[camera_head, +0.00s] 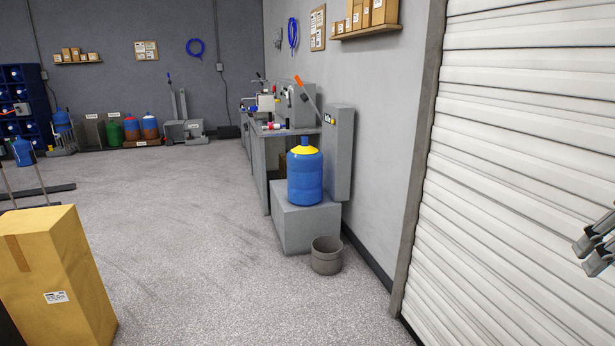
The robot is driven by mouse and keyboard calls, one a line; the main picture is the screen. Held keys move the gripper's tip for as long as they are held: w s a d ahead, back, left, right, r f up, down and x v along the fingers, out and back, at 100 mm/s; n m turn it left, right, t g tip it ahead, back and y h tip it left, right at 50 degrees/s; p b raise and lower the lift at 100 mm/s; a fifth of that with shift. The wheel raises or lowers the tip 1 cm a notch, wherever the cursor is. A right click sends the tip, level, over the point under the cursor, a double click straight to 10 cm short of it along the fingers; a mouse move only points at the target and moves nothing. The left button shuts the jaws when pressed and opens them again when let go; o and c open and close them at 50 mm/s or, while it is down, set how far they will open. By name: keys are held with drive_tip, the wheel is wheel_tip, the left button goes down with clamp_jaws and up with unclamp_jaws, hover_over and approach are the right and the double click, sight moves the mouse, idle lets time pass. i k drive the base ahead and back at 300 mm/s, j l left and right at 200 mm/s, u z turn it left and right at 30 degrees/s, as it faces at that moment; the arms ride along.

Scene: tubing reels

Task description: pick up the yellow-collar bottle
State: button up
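The yellow-collar bottle (305,178) is a large blue bottle with a yellow band around its shoulder and a blue cap. It stands upright on a low grey block (306,225), beside a tall grey panel near the wall. My gripper (598,245) shows only partly at the right edge, in front of the white shutter. It is far to the right of the bottle and much nearer the camera.
A grey bucket (326,255) stands on the floor before the block. A workbench (262,150) with tools lies behind it along the wall. A large cardboard box (60,280) stands at the lower left. The white shutter (515,160) fills the right. The middle floor is clear.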

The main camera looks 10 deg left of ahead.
sight(305, 163)
drive_tip(key=i+j+u, duration=0.35)
drive_tip(key=i, duration=0.3)
drive_tip(key=i+j+u, duration=0.4)
drive_tip(key=i, duration=0.35)
drive_tip(key=i+u, duration=0.35)
drive_tip(key=i, duration=0.35)
drive_tip(key=i+z, duration=0.1)
drive_tip(key=i, duration=0.65)
drive_tip(key=i+j+z, duration=0.1)
drive_tip(key=i, duration=0.65)
drive_tip(key=i+j+z, duration=0.15)
drive_tip(key=i+z, duration=0.25)
drive_tip(key=i+j+z, duration=0.2)
drive_tip(key=i+z, duration=0.25)
drive_tip(key=i+j+z, duration=0.2)
drive_tip(key=j+z, duration=0.2)
drive_tip(key=i+j+z, duration=0.25)
drive_tip(key=j+z, duration=0.15)
drive_tip(key=i+j+z, duration=0.2)
drive_tip(key=j, duration=0.2)
drive_tip(key=i+j+z, duration=0.1)
drive_tip(key=j+z, duration=0.15)
drive_tip(key=j, duration=0.15)
drive_tip(key=j+z, duration=0.2)
drive_tip(key=j, duration=0.2)
drive_tip(key=i, duration=0.05)
